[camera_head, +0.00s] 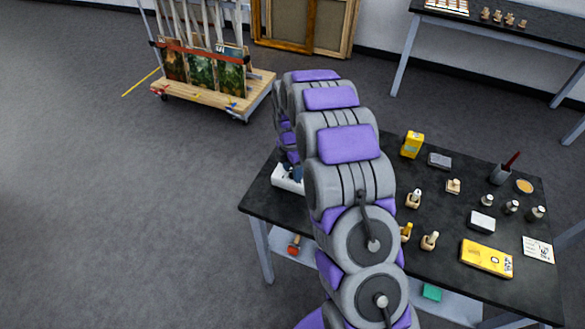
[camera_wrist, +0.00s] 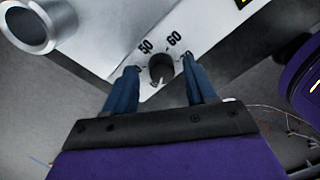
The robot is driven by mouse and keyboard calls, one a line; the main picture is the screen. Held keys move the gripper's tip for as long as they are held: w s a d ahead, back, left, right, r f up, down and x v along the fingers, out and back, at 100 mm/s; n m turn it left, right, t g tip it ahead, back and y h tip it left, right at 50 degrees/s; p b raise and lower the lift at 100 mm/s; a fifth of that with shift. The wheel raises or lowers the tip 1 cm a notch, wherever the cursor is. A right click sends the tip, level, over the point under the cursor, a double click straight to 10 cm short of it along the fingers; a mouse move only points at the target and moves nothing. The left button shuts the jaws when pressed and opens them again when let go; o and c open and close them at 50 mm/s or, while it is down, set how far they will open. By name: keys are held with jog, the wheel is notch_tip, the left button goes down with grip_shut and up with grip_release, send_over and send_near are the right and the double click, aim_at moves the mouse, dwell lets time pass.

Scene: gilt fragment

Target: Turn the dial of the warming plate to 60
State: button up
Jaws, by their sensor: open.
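The warming plate's white front panel (camera_wrist: 100,40) fills the top middle of the wrist view, with the numbers 50 and 60 printed on it. Its dark round dial (camera_wrist: 161,68) sits just below those numbers. A small pale mark shows at the dial's lower edge; I cannot tell which value it is set to. My gripper (camera_wrist: 160,64) is open, with one blue finger on each side of the dial; I cannot tell whether they touch it. In the head view the white warming plate (camera_head: 286,182) is at the table's left end, mostly hidden behind my arm.
A grey metal cylinder (camera_wrist: 37,25) stands close by at the upper left of the wrist view.

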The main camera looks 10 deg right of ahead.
jog(key=shift+a, duration=0.15)
jog(key=shift+c, duration=1.1)
jog(key=shift+d, duration=0.35)
jog(key=c, duration=0.4)
grip_shut()
